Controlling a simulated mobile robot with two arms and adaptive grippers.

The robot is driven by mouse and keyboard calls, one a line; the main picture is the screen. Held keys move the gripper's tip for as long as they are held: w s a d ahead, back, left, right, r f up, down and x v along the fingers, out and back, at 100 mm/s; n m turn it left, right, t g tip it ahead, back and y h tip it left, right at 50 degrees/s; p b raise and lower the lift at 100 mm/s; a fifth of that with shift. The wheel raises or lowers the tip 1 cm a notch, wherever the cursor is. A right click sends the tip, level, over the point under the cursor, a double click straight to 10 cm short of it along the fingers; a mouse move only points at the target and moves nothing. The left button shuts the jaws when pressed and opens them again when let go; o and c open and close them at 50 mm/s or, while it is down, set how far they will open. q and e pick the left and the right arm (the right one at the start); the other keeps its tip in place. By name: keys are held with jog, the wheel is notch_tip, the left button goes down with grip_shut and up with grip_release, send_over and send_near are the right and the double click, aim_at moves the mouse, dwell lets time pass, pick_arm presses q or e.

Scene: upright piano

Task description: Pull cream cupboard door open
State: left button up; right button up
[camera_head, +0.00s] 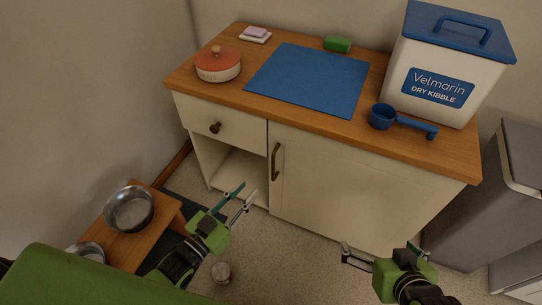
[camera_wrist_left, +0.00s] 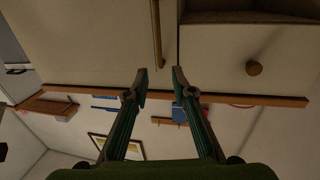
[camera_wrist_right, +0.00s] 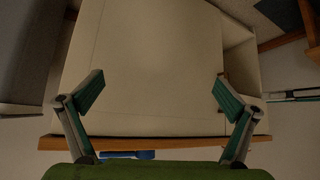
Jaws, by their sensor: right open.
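The cream cupboard door (camera_head: 340,193) is shut on the right of the low cabinet. Its brown bar handle (camera_head: 276,162) stands upright near the door's left edge. My left gripper (camera_head: 241,198) is in front of the cabinet, below and left of the handle, empty and apart from it. In the left wrist view its parted fingertips (camera_wrist_left: 160,76) are near the lower end of the handle (camera_wrist_left: 157,35) as pictured. My right gripper (camera_head: 383,249) is open and empty, low in front of the door's right part. In the right wrist view the door panel (camera_wrist_right: 150,65) fills the space beyond its fingers.
The wooden top (camera_head: 305,118) holds a kibble bin (camera_head: 438,70), blue scoop (camera_head: 383,117), blue mat (camera_head: 310,78) and red-lidded pot (camera_head: 217,65). A drawer (camera_head: 225,121) is above an open compartment (camera_head: 240,172). A low bench with metal bowls (camera_head: 128,208) is left; a grey bin (camera_head: 490,200) is right.

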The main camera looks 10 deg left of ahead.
pick_arm(q)
jog(key=b, duration=0.3)
send_over(273, 178)
jog(key=shift+w+a+r, duration=0.1)
jog(key=shift+w+a, duration=0.05)
jog(key=shift+w, duration=0.2)
grip_shut()
pick_arm(e)
jog(key=w+a+r+t+y, duration=0.1)
jog(key=w+a+r+t, duration=0.1)
jog(key=w+r+t, duration=0.2)
jog(key=w+a+r+t+y, duration=0.1)
jog(key=w+r+t, duration=0.3)
jog(key=r, duration=0.7)
jog(key=shift+w+a+n+t, duration=0.15)
jog(key=shift+a+n+t, duration=0.15)
jog(key=shift+a+t, duration=0.25)
